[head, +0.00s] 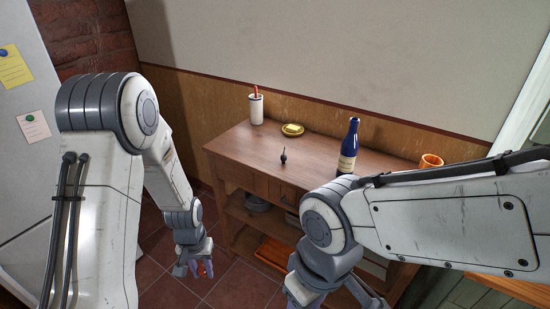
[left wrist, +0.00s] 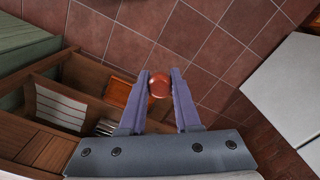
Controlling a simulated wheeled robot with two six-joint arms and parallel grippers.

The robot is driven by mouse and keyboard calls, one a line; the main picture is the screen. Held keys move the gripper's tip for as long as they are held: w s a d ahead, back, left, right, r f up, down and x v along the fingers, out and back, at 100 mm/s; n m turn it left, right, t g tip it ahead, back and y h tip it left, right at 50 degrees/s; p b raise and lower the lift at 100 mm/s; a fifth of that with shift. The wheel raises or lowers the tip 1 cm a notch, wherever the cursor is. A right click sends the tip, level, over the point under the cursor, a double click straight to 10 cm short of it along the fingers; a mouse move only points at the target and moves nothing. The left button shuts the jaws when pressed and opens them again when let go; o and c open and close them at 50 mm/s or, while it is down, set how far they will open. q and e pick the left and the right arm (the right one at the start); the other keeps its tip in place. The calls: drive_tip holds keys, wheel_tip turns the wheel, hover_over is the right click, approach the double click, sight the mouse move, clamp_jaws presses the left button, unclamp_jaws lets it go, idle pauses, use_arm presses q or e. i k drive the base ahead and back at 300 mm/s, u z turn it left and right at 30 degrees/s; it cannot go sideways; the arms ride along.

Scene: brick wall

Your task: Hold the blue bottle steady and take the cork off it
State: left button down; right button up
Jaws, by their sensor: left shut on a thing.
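The blue bottle (head: 349,147) stands upright on the right part of the wooden sideboard, with a pale label. Its neck top looks dark; I cannot make out a cork on it. My left gripper (head: 203,270) hangs low in front of the sideboard's left end, well away from the bottle. In the left wrist view it is shut on a small round red-brown thing (left wrist: 159,86), which I cannot surely name as the cork. My right gripper is low at the bottom edge of the head view, in front of the sideboard and bottle; its fingertips are cut off.
On the sideboard (head: 236,145) stand a white holder with a red top (head: 256,107), a yellow dish (head: 292,129), a small dark thing (head: 283,157) and an orange cup (head: 430,162). Shelves lie below. Tiled floor (head: 240,285) is clear under my left gripper.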

sight(349, 146)
drive_tip(key=u, duration=1.15)
drive_tip(key=i, duration=1)
drive_tip(key=z, duration=1.55)
